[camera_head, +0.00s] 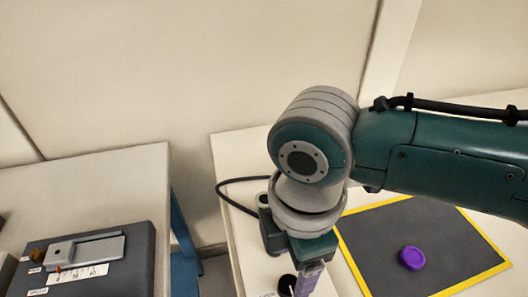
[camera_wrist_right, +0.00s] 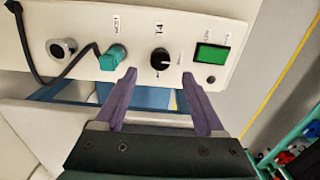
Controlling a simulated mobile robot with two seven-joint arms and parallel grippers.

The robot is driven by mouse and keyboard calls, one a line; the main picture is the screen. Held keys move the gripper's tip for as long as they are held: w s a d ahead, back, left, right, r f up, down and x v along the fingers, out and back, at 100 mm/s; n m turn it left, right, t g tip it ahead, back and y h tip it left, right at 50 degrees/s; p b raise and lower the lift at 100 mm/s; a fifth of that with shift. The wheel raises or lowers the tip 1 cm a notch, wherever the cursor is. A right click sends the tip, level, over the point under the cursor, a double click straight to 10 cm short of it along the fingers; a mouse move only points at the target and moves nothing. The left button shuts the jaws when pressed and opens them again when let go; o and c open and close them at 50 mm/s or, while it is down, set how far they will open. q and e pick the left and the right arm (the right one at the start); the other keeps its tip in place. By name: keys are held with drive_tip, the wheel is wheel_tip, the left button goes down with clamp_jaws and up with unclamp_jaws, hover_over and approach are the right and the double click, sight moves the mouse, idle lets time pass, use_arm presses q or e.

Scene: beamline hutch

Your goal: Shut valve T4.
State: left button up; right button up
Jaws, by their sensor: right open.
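Valve T4 is a round black knob (camera_wrist_right: 160,58) on a white panel (camera_wrist_right: 88,22), under a "T4" label in the right wrist view. A pale pointer mark shows on the knob, but its setting is too small to read surely. My right gripper (camera_wrist_right: 158,88) is open, its two purple fingers apart, with the knob ahead of and between the fingertips. It appears not to touch the knob. In the head view the right gripper (camera_head: 307,280) points down beside a black knob (camera_head: 288,284), partly cut off by the frame edge. My left gripper is not in view.
A yellow-edged dark mat (camera_head: 385,255) holds a purple disc (camera_head: 411,258). A dark block (camera_head: 135,260) lies on the left table.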

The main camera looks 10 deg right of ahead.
sight(289, 285)
drive_tip(key=shift+r, duration=1.85)
drive_tip(key=shift+s, duration=0.1)
